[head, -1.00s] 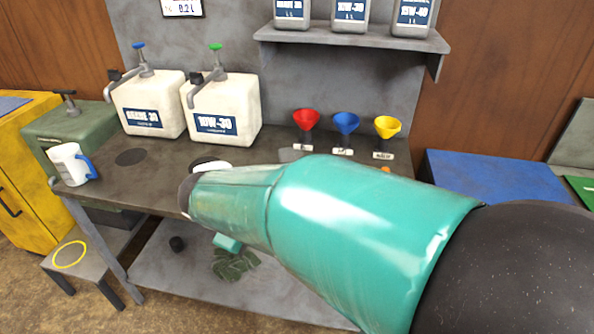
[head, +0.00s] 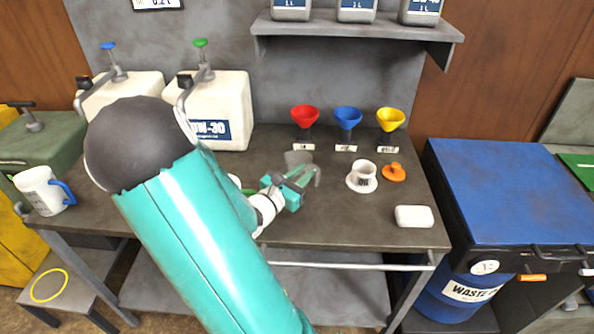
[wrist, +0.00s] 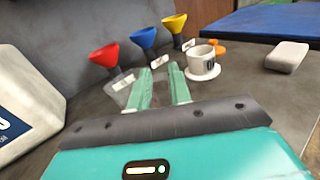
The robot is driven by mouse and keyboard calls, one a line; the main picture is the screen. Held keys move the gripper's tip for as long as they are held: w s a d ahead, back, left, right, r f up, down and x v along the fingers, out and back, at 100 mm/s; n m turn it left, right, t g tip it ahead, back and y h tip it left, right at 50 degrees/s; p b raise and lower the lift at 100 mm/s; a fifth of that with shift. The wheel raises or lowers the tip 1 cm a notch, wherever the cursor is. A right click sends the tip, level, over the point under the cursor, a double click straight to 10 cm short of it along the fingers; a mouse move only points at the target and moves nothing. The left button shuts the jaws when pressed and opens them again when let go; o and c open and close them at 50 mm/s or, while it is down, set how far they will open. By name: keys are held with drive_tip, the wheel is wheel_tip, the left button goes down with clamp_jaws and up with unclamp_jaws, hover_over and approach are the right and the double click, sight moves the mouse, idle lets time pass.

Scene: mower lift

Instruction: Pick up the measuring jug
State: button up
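A white jug with a blue handle (head: 42,190) stands upright at the left end of the grey bench in the head view, and I take it for the measuring jug. Its handle points right. It is out of the wrist view. My gripper (head: 300,180) is over the middle of the bench, far to the right of the jug. In the wrist view my gripper (wrist: 161,82) shows two green fingers apart with nothing held between them.
White oil containers (head: 222,110) stand behind my arm. Red (head: 305,117), blue (head: 347,118) and yellow (head: 390,119) funnels line the back. A white cup-like piece (head: 362,175), orange piece (head: 393,172) and white block (head: 414,216) lie right. A shelf (head: 355,28) overhangs.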

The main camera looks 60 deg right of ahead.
approach(317, 184)
drive_tip(key=d, duration=0.2)
drive_tip(key=d+r, duration=0.1)
drive_tip(key=d, duration=0.1)
drive_tip(key=shift+s+r, duration=0.1)
drive_tip(key=d, duration=0.4)
drive_tip(key=s+d, duration=0.1)
drive_tip(key=d, duration=0.1)
drive_tip(key=shift+d, duration=0.4)
clamp_jaws()
